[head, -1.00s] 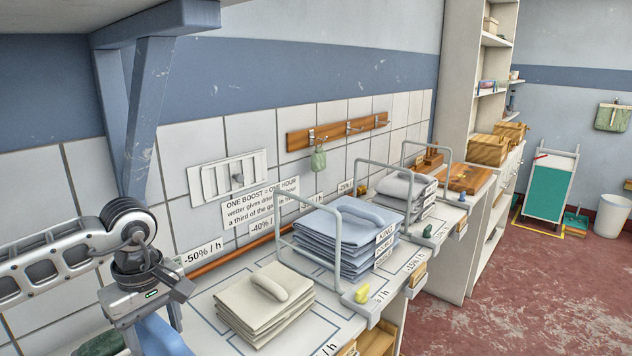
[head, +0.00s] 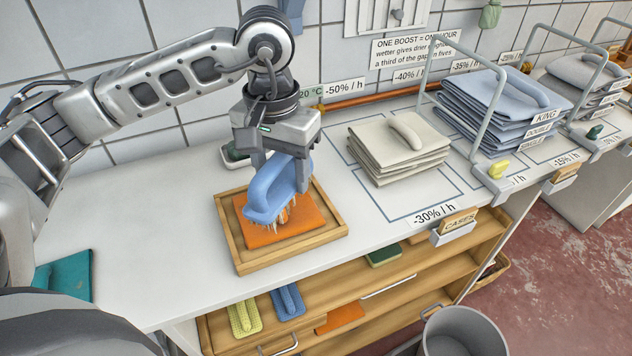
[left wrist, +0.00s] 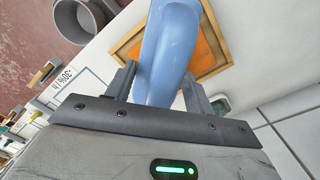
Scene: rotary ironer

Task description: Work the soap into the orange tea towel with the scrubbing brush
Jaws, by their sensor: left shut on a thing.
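The orange tea towel (head: 268,230) lies folded in a shallow wooden tray (head: 241,263) on the white counter. It also shows in the left wrist view (left wrist: 207,50), partly behind the brush. My left gripper (head: 280,172) is shut on the blue scrubbing brush (head: 269,190), holding it by its handle over the towel. The brush is tilted, with its pale bristles pointing down at the towel. Whether the bristles touch the cloth I cannot tell. In the left wrist view the brush (left wrist: 170,50) is between the two fingers. I see no soap on the towel. My right gripper is out of view.
A folded cream cloth stack (head: 395,150) stands right of the tray, with blue stacks (head: 500,110) beyond it. A small dish (head: 235,155) sits behind the tray. An open shelf below holds brushes (head: 288,302). A grey bin (head: 463,335) stands at lower right.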

